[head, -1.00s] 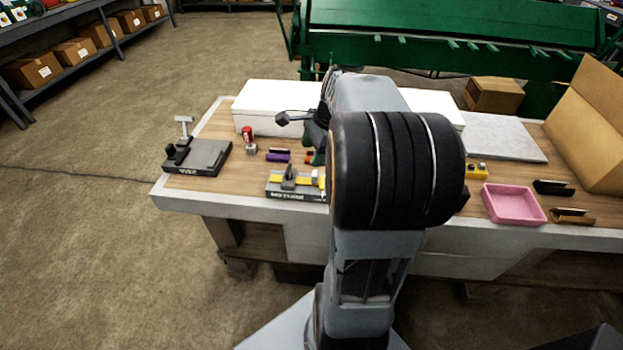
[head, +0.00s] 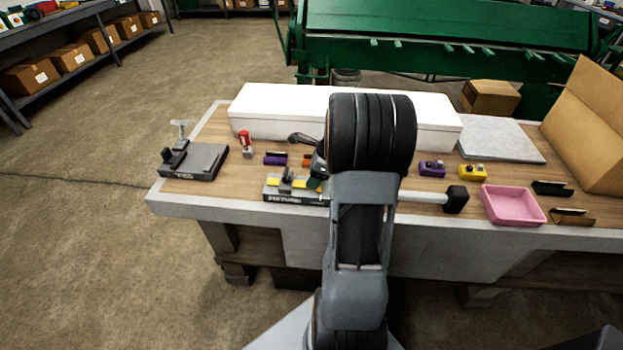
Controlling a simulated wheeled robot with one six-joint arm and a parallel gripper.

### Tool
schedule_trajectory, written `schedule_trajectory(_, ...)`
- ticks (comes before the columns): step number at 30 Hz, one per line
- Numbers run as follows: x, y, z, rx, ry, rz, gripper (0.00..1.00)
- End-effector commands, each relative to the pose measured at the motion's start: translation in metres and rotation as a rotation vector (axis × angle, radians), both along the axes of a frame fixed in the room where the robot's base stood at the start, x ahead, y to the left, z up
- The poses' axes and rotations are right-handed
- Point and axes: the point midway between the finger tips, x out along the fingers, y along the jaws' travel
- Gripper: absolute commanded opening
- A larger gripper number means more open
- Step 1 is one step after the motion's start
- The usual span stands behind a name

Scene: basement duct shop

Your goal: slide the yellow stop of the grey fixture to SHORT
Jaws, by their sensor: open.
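The grey fixture (head: 292,198) lies near the front edge of the workbench, left of my arm. Yellow (head: 301,184) shows on its top on both sides of a dark grey upright block; I cannot tell exactly where the yellow stop sits on its travel. The lettering on its front face is too small to read surely, and my arm covers its right end. My gripper (head: 317,178) is open, pointing down over the right part of the fixture. Its fingers are mostly hidden, and I cannot tell whether they touch the stop.
A black clamp fixture (head: 195,162) stands at the left. A red-topped item (head: 246,143) and a purple block (head: 276,159) lie behind the grey fixture. A black-headed mallet (head: 456,199), pink tray (head: 513,204), purple (head: 432,168) and yellow (head: 473,172) blocks lie right. A white box (head: 270,112) stands behind.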

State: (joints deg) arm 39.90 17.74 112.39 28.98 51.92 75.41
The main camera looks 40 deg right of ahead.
Motion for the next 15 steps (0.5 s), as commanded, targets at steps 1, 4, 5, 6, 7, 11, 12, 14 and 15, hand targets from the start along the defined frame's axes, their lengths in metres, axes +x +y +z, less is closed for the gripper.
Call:
schedule_trajectory(1, 0.0011, 0.0018, -0.0053, 0.002, 0.002, 0.001, 0.60)
schedule_trajectory(4, 0.0030, 0.0038, -0.0108, 0.000, 0.000, 0.001, 0.60)
schedule_trajectory(5, 0.0034, 0.0040, -0.0119, 0.000, 0.000, 0.001, 0.60)
schedule_trajectory(6, 0.0037, 0.0044, -0.0131, 0.000, 0.000, 0.001, 0.60)
schedule_trajectory(7, 0.0039, 0.0046, -0.0138, 0.000, 0.000, 0.001, 0.60)
schedule_trajectory(11, 0.0043, 0.0050, -0.0150, 0.000, 0.000, 0.001, 0.60)
schedule_trajectory(12, 0.0043, 0.0050, -0.0150, 0.000, 0.000, 0.001, 0.60)
schedule_trajectory(14, 0.0042, 0.0050, -0.0149, 0.000, 0.000, 0.001, 0.60)
schedule_trajectory(15, 0.0042, 0.0049, -0.0149, 0.000, 0.000, 0.001, 0.60)
